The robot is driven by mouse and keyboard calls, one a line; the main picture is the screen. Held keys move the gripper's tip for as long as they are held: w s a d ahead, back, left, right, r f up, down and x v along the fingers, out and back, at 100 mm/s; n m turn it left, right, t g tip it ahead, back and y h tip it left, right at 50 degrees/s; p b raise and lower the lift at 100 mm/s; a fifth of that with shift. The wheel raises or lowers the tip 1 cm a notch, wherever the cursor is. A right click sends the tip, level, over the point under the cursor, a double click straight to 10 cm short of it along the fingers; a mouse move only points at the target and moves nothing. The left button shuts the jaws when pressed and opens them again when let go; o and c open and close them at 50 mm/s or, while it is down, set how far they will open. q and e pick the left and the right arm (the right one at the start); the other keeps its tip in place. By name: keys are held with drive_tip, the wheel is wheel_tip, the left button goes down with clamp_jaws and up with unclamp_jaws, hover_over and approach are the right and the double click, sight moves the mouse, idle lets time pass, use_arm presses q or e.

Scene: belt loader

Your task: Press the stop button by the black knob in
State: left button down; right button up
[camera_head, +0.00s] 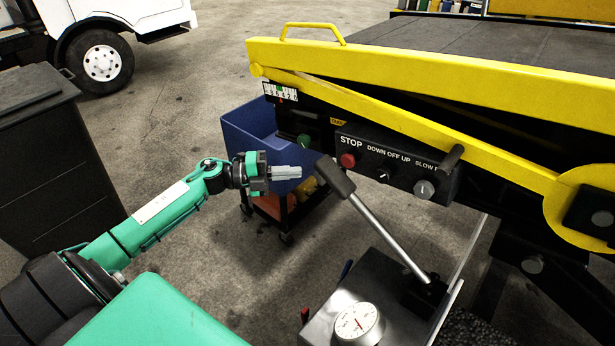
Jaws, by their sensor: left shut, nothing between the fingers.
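The control panel (361,172) is a black box on the side of the belt loader, with white lettering. The red stop button (347,160) sits at its left end under the word STOP. A black knob (383,175) sits just right of it under DOWN OFF UP. A grey knob (424,189) is further right under the partly hidden SLOW label. My left gripper (298,172) is shut and empty, left of the stop button and apart from it, in front of the blue bin. My right gripper is not in view.
A black-handled lever (337,178) rises between my left gripper and the panel's lower side. A green knob (304,140) is left of the panel. A blue bin (240,130) stands on a cart behind the gripper. A yellow rail (420,75) runs above the panel.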

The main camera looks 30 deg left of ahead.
use_arm(q)
drive_tip(key=shift+s+a, duration=0.45)
drive_tip(key=shift+a, duration=0.1)
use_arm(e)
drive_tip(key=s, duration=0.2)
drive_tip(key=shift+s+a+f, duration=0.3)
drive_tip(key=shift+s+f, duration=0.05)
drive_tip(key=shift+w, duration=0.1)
